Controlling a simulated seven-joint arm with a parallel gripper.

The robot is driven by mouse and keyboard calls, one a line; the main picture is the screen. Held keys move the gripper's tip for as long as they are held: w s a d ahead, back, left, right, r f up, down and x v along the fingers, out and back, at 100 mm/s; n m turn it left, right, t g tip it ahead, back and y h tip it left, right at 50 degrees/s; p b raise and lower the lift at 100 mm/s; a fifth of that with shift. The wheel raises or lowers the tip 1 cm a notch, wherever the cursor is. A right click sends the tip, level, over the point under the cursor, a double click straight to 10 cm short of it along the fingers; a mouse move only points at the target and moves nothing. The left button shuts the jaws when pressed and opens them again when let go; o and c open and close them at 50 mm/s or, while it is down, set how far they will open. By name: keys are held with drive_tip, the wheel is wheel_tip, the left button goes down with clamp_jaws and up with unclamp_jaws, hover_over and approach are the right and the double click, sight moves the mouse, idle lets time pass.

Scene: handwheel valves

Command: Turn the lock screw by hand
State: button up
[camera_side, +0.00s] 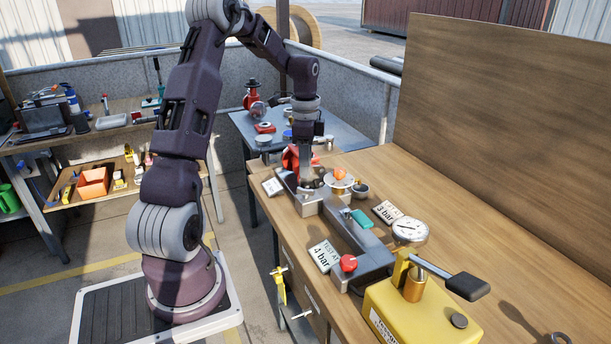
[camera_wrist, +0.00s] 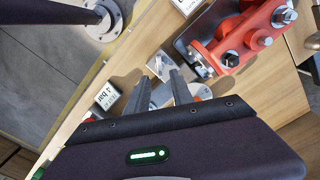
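My gripper (camera_wrist: 161,76) points down over the bench, in the side view (camera_side: 308,186) close beside the red valve (camera_side: 292,158). In the wrist view its two grey fingers stand apart with a gap between them. A small grey metal block with a pale bar or screw on it (camera_wrist: 160,66) lies just beyond the fingertips; I cannot tell for sure that this is the lock screw, or whether a finger touches it. The red valve body (camera_wrist: 242,38) with bolts fills the upper right of the wrist view. In the side view the fingertips' contact area is hidden.
On the wooden bench (camera_side: 490,240) a grey manifold (camera_side: 350,236) carries a teal handle (camera_side: 362,217), a red knob (camera_side: 348,263) and a gauge (camera_side: 410,230). A yellow pump (camera_side: 410,318) with a black-gripped lever (camera_side: 467,287) stands in front. A "4 bar" card (camera_side: 323,256) lies nearby. The bench's right side is mostly clear.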

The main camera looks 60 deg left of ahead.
sight(305, 188)
drive_tip(key=shift+f, duration=2.95)
clamp_jaws()
